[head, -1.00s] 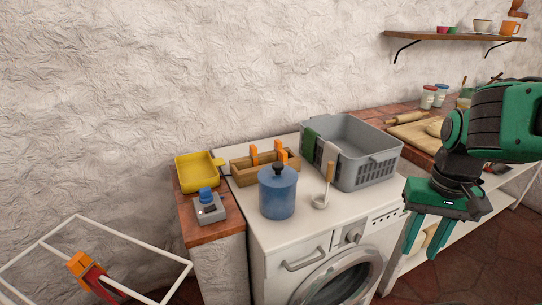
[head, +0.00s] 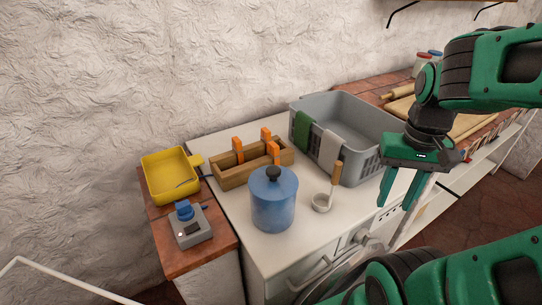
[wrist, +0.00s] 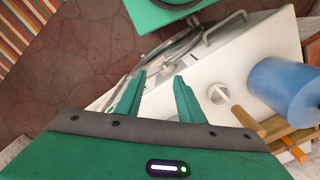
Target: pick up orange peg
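Orange pegs stand in a wooden holder (head: 232,178) on the white washing machine top: a left peg (head: 238,150), a back peg (head: 266,136) and a right peg (head: 273,152). An orange piece (wrist: 294,149) also shows at the lower right of the wrist view, by the wooden holder, partly hidden. My gripper (head: 395,203) is open and empty, pointing down in front of the grey basket, well to the right of the pegs. Its two fingers (wrist: 160,78) are apart in the wrist view with nothing between them.
A blue lidded pot (head: 273,203) stands just in front of the holder. The grey basket (head: 375,162) with cloths stands behind right. A yellow tray (head: 168,178) and a grey device (head: 192,229) are at left.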

